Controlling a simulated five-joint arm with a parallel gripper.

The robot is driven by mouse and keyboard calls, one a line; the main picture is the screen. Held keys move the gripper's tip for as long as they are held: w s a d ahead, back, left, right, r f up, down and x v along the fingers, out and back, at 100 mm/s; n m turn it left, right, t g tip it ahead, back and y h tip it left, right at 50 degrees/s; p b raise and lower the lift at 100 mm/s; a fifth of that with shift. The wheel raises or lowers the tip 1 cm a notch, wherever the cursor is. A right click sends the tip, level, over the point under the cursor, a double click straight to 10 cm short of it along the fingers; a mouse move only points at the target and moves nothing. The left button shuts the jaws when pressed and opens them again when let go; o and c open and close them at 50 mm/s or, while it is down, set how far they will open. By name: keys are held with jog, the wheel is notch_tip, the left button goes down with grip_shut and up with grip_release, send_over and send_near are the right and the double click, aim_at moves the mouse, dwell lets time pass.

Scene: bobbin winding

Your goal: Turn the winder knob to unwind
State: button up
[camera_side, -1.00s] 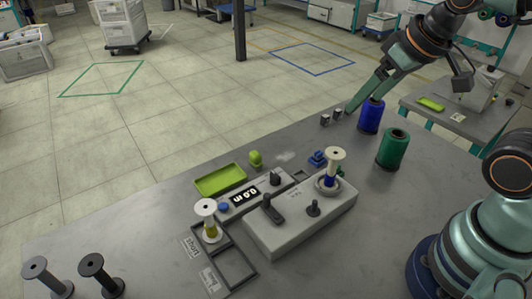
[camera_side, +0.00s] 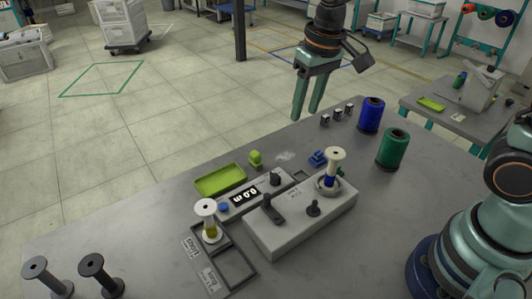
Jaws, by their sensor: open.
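The winder (camera_side: 300,224) is a grey box near the middle of the table. A black crank-like lever (camera_side: 270,208) and a dark knob (camera_side: 313,207) stand on its top. A white bobbin with blue thread (camera_side: 334,168) stands upright at its right end. A small display unit reading about 0.0 m (camera_side: 243,196) lies along its back side, with another dark knob (camera_side: 275,178). I cannot tell which is the winder knob. My gripper (camera_side: 306,112) is open and empty, pointing down above the table's back edge, behind the winder and apart from it.
Blue (camera_side: 370,115) and green (camera_side: 393,148) spools stand at the right. A green tray (camera_side: 220,180) lies at the back left. A white bobbin with yellow thread (camera_side: 208,222) stands in a dark frame (camera_side: 238,268). Two dark empty bobbins (camera_side: 95,270) stand front left.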

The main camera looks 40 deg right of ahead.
jog(key=g, duration=0.2)
send_over(275, 174)
notch_tip(275, 174, down, 6)
jog(key=r, duration=0.1)
notch_tip(275, 174, down, 13)
jog(key=shift+f, duration=0.1)
jog(key=shift+c, duration=0.3)
grip_shut()
